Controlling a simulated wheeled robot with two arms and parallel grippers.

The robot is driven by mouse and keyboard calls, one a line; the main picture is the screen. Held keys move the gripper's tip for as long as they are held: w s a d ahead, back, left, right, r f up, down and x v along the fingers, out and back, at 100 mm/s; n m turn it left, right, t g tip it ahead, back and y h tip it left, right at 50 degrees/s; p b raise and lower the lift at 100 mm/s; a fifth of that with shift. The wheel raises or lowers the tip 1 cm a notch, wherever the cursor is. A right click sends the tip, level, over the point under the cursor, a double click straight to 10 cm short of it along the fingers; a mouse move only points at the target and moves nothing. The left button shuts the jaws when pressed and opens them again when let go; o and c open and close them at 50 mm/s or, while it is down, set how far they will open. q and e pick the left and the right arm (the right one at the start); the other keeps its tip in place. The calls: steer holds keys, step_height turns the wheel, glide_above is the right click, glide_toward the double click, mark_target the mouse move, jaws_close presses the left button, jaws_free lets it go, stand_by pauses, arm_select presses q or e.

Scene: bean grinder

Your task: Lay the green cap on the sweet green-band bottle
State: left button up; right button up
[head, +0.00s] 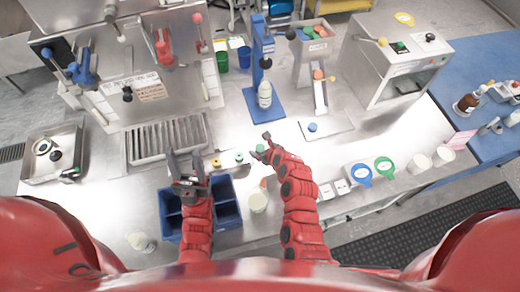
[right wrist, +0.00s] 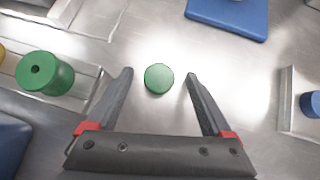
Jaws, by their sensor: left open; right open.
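The green cap (right wrist: 159,78) is a flat green disc lying on the steel counter in the right wrist view. It also shows in the head view (head: 260,148). My right gripper (right wrist: 159,73) is open, with its fingers on either side of the cap and gaps between them and it. My left gripper (head: 183,155) is open and empty, above the blue crate's back edge. A pale bottle (head: 264,94) stands upright on the blue stand. Another pale bottle (head: 141,242) stands at the front left. I cannot make out a green band on either bottle.
A green holed cylinder (right wrist: 45,73) sits in a rack left of the cap. The blue divided crate (head: 228,212) lies under my left arm. A blue disc (head: 313,127) lies on a plate to the right.

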steer(key=shift+s+r, duration=0.1)
steer(key=shift+c, duration=0.3)
jaws_close()
